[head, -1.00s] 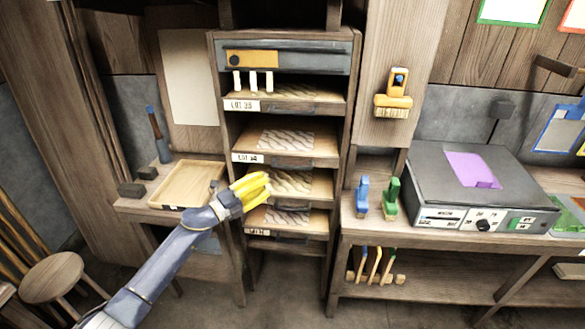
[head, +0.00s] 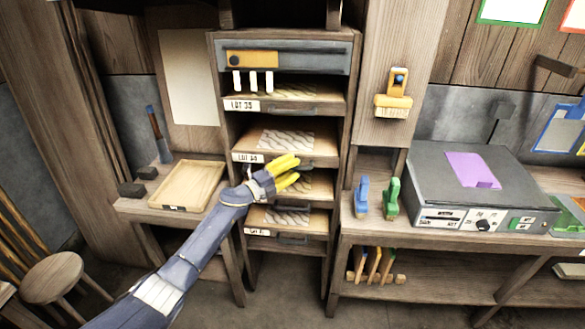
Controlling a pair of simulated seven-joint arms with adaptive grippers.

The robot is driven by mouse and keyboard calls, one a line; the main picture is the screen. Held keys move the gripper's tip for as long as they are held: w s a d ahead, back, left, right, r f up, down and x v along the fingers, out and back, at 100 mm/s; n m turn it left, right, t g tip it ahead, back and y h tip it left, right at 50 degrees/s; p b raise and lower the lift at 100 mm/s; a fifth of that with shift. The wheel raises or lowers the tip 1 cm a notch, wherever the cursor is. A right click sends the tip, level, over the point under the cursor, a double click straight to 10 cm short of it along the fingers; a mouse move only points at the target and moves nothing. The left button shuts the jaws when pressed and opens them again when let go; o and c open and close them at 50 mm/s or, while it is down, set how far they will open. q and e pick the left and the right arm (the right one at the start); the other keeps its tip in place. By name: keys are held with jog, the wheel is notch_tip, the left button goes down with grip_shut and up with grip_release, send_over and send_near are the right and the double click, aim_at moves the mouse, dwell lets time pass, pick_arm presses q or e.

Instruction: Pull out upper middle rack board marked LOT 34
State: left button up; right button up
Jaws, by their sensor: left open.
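The rack board marked LOT 34 (head: 262,134) sits in the wooden rack (head: 337,130), below the LOT 33 board (head: 284,92). It carries a pale patterned sheet, and its label is at the left of its front edge. Its dark front handle is partly hidden by my left gripper's fingers. My left gripper (head: 293,170), with yellow fingers, is open just in front of and below that front edge; I cannot tell whether it touches the handle. My right gripper is out of view.
Two lower boards sit under LOT 34; my gripper covers part of the upper one (head: 317,186). A wooden tray (head: 214,190) stands on the left bench. A grey machine (head: 430,165) and blue and green brushes stand on the right bench. A stool (head: 52,272) is at lower left.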

pick_arm(q)
jog(key=shift+c, duration=0.5)
grip_shut()
